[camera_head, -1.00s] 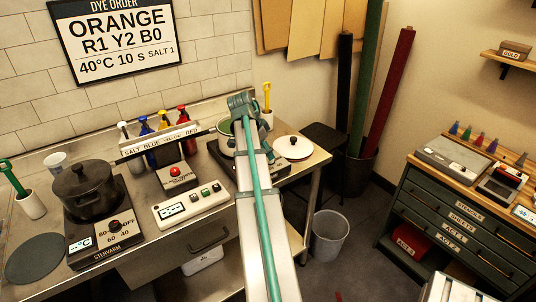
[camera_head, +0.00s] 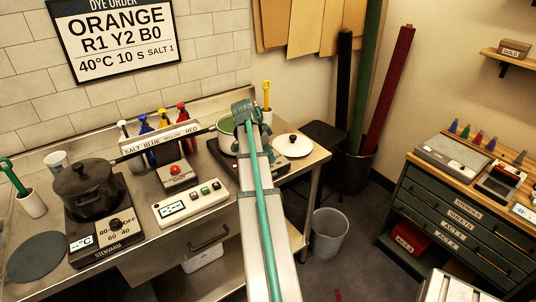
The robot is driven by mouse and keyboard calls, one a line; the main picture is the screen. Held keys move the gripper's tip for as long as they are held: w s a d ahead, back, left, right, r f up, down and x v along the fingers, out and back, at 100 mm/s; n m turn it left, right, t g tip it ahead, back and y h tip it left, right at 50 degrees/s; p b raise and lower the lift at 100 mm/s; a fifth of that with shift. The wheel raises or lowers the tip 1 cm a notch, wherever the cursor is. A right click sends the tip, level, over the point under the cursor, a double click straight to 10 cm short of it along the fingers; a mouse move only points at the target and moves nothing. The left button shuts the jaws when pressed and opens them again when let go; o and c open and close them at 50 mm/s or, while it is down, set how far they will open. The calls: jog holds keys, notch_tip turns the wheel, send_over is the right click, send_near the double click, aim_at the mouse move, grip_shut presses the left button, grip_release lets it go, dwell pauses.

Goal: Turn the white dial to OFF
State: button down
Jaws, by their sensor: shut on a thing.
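No white dial shows clearly in the head view. A black hotplate (camera_head: 97,243) at the left has a dark dial (camera_head: 116,225) on its front, marked OFF, 40, 60 and 80. My gripper's fingers are hidden behind the arm.
A dark lidded pot (camera_head: 86,188) with a long handle sits on the left hotplate. A white control box (camera_head: 190,205) and a red button box (camera_head: 177,176) stand between the hotplates. A white lid (camera_head: 291,146) lies at the right. A grey bin (camera_head: 329,233) stands on the floor.

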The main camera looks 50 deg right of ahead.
jog(key=shift+n, duration=0.3)
jog(key=n, duration=0.1)
jog(key=n+t, duration=0.1)
jog(key=n, duration=0.1)
jog(key=n+t, duration=0.1)
jog(key=n, duration=0.1)
jog(key=shift+s, duration=0.25)
jog(key=n+t, duration=0.1)
jog(key=n, duration=0.2)
jog(key=n+t, duration=0.1)
jog(key=n, duration=0.2)
jog(key=shift+s+t+p, duration=0.15)
jog(key=shift+t+p, duration=0.15)
jog(key=shift+p, duration=0.05)
jog(key=n, duration=0.2)
jog(key=n+t+y, duration=0.1)
jog(key=n, duration=0.1)
jog(key=n+y, duration=0.1)
jog(key=n, duration=0.1)
jog(key=shift+d+n+t, duration=0.25)
jog(key=shift+n+t, duration=0.05)
jog(key=shift+n, duration=0.1)
jog(key=n+y, duration=0.2)
jog(key=n, duration=0.3)
jog(key=shift+s+d, duration=0.1)
jog(key=shift+n+y, duration=0.3)
jog(key=c, duration=0.8)
grip_release()
